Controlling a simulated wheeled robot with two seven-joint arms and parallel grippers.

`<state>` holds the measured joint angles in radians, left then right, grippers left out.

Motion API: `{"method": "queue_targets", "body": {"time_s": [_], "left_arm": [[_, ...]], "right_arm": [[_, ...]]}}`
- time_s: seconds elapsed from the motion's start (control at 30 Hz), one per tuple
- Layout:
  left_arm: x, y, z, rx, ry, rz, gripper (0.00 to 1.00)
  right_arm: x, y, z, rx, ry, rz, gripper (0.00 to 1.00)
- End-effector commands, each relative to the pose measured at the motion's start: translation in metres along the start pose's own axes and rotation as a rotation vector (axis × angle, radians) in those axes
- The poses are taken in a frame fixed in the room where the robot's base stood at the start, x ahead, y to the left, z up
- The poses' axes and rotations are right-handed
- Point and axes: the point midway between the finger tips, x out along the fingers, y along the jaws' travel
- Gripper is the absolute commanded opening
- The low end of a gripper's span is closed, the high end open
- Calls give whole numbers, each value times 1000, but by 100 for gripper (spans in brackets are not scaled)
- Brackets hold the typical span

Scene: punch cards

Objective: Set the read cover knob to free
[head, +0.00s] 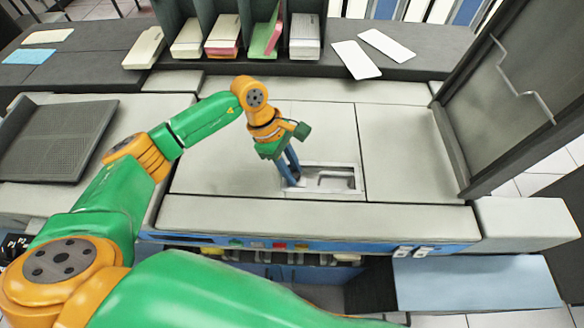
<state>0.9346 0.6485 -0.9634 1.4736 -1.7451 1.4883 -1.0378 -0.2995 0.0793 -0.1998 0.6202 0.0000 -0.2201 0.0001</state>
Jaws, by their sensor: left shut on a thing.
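My left arm reaches in from the left over the pale machine top (215,160). My left gripper (292,178) points down, with its blue fingers at the left end of a recessed metal-framed opening (345,180) in that top. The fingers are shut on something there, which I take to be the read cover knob. The knob is too small and too covered by the fingers to make out, so its setting cannot be read. My right gripper is out of view.
Card stacks (223,35) stand in a dark rack at the back. Two loose white cards (356,59) lie to its right. A dark tilted panel (515,95) rises on the right. A dark tray (55,140) lies left. Coloured buttons (280,245) line the front.

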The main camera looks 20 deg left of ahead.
Motion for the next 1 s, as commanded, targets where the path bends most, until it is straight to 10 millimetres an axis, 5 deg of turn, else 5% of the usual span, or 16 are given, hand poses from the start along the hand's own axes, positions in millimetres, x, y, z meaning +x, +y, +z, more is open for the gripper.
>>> {"method": "queue_targets", "body": {"time_s": [0.2,0.43,0.47,0.5,0.83,1.0], "left_arm": [[11,8,14,4,-1,4,0],[7,8,18,0,-1,1,0],[7,8,18,1,-1,1,31],[7,8,18,1,-2,2,41],[4,8,17,0,0,3,41],[-29,10,16,1,1,6,41]], "right_arm": [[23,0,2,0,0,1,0],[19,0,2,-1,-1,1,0],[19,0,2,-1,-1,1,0],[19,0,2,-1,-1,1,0],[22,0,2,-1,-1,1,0],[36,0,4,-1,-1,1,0]]}}
